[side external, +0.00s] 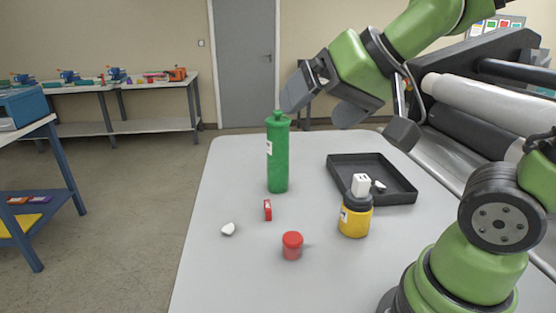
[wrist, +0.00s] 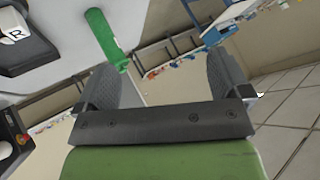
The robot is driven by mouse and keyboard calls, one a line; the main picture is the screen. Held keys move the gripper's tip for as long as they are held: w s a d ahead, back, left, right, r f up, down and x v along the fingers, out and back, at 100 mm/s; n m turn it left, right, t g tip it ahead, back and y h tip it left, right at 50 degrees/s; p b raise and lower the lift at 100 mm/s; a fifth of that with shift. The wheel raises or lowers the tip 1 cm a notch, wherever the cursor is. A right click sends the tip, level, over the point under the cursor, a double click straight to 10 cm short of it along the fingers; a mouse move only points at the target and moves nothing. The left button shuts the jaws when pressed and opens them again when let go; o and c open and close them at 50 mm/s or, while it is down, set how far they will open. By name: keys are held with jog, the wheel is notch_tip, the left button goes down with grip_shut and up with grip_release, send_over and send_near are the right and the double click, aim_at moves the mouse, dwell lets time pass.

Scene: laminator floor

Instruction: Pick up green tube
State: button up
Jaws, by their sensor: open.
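The green tube (side external: 278,160) stands upright on the grey table in the side external view, with a narrower green cap on top and a white label on its side. In the wrist view the green tube (wrist: 103,35) appears slanted at the upper left, its cap near the left finger's tip. My gripper (side external: 318,106) is tilted above and to the right of the tube in the side view. In the wrist view my gripper (wrist: 163,72) has its fingers spread, with nothing held between them.
A black tray (side external: 345,177) with a small white piece lies right of the tube. A red cylinder (side external: 292,245), a small red box (side external: 267,210) and a white lump (side external: 228,229) are nearby.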

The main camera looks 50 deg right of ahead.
aim_at(282, 142)
jog(key=w+d+f+m+t+h, duration=0.25)
jog(key=w+d, duration=0.25)
jog(key=w, duration=0.3)
jog(key=w+d+f+m+t+h, duration=0.1)
jog(key=w+d+f+h, duration=0.3)
jog(key=w, duration=0.3)
jog(key=w+d+f+n+t+h, duration=0.2)
jog(key=d+f+t+h, duration=0.15)
jog(key=d+f, duration=0.6)
jog(key=shift+g+h, duration=0.4)
jog(key=shift+g, duration=0.1)
jog(key=shift+w+d+f, duration=0.4)
jog(key=shift+w+d, duration=0.2)
jog(key=shift+w, duration=0.7)
jog(key=shift+w+d+f, duration=0.35)
jog(key=shift+w+d, duration=0.25)
jog(key=shift+w, duration=0.7)
jog(key=shift+w+d+f, duration=0.4)
jog(key=shift+w+d, duration=0.2)
jog(key=shift+w, duration=0.7)
jog(key=shift+c, duration=0.3)
jog(key=shift+r, duration=0.1)
jog(key=c, duration=1.6)
